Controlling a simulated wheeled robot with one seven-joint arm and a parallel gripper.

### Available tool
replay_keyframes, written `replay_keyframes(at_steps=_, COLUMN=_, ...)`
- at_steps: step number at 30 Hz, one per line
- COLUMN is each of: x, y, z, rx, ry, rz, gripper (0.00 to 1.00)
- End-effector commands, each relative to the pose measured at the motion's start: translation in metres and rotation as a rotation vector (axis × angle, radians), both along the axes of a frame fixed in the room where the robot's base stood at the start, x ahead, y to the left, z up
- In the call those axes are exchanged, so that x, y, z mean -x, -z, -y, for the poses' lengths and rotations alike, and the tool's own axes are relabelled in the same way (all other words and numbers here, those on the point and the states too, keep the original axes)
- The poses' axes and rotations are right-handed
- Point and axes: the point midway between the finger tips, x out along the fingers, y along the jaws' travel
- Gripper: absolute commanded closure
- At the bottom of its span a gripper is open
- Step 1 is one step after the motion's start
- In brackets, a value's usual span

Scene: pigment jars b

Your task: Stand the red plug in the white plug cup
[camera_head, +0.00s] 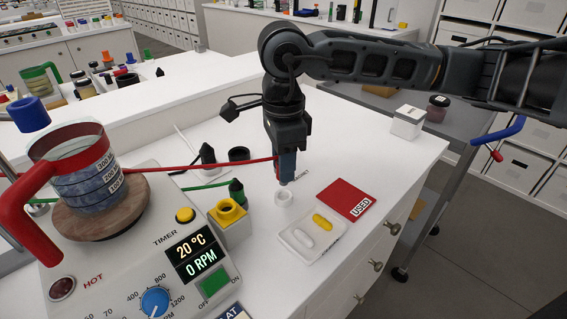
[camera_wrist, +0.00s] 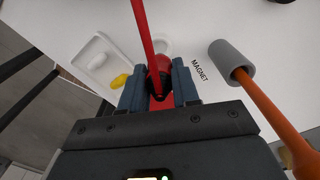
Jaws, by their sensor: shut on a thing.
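My gripper (camera_head: 287,180) points down over the white bench. It is shut on the red plug (camera_wrist: 160,82), whose red cable (camera_head: 205,165) runs off to the left in the head view. In the wrist view the plug sits between my two finger pads. The white plug cup (camera_head: 284,197) stands on the bench just below my fingertips. In the wrist view only part of the cup (camera_wrist: 163,46) shows behind the plug. The plug appears above the cup; whether its tip touches the rim cannot be told.
A yellow-topped block (camera_head: 229,215), a green plug (camera_head: 237,192) and the hotplate stand left of the cup. A white tray (camera_head: 318,257) with two stir bars and a red USED mat (camera_head: 347,199) lie right. A grey cylinder (camera_wrist: 232,60) with an orange rod is close by.

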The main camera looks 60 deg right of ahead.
Motion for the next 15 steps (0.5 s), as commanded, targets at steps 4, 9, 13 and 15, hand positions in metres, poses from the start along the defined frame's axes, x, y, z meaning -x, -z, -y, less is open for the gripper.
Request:
replay_keyframes(at_steps=4, x=0.000, y=0.015, z=0.000, rx=0.000, ry=0.000, rz=0.000, gripper=1.00)
replay_keyframes(at_steps=9, x=0.000, y=0.019, z=0.000, rx=-0.001, ry=0.000, rz=0.001, gripper=1.00)
replay_keyframes(at_steps=13, x=0.000, y=0.019, z=0.000, rx=-0.001, ry=0.000, rz=0.001, gripper=1.00)
replay_keyframes(at_steps=15, x=0.000, y=0.018, z=0.000, rx=-0.001, ry=0.000, rz=0.000, gripper=1.00)
